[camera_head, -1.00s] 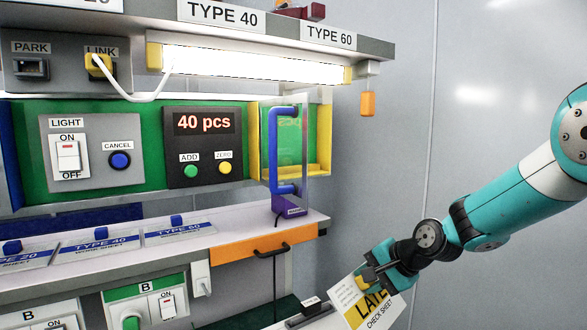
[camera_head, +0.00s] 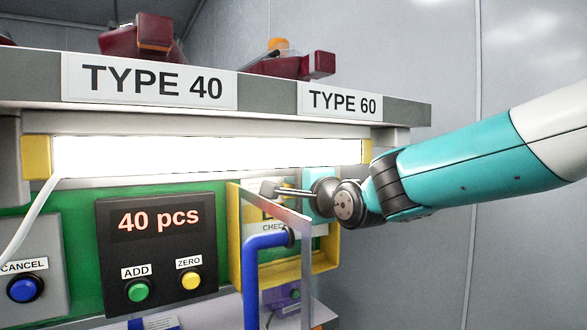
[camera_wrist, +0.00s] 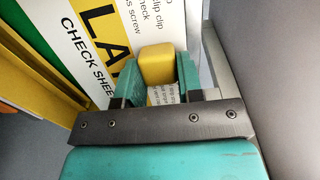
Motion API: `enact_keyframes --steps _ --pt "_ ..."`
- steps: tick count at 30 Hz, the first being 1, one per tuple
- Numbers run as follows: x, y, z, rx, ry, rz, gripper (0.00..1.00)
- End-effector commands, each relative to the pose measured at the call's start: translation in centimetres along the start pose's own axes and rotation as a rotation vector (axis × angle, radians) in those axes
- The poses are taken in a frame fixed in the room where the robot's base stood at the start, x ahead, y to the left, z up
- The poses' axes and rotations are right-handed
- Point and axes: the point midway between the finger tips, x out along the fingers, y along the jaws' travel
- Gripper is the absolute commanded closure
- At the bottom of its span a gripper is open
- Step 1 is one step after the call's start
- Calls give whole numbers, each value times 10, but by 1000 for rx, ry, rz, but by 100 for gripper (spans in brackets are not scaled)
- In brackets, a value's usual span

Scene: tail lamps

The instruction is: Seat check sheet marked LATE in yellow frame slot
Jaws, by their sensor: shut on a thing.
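The check sheet is white with a yellow band; "LA" and "CHECK SHEE" show on it (camera_wrist: 95,45) in the wrist view. My gripper (camera_wrist: 157,80) is shut on the sheet's yellow grip block (camera_wrist: 157,62), with a teal finger on each side. In the head view, the sheet (camera_head: 274,228) shows partly at the yellow frame (camera_head: 326,264), behind the door edge. The yellow frame's wall (camera_wrist: 40,62) runs along the sheet's left in the wrist view. I cannot tell whether the sheet touches the slot's back or bottom.
A clear door with a grey edge and blue handle (camera_head: 264,250) stands in front of the frame's left part. A lit lamp (camera_head: 205,156) and shelf (camera_head: 270,97) are just above my wrist. The counter panel (camera_head: 150,250) is left. Open space lies right, before the grey wall.

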Motion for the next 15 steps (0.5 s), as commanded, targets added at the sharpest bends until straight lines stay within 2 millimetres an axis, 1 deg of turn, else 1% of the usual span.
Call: enact_keyframes --steps 1,3,6,15 --pt "0 -13 3 0 -3 -21 100" --pt "0 -21 6 0 -7 -37 100" --pt "-1 -28 9 1 -11 -50 100" --pt "-1 -32 11 1 -16 -56 100"
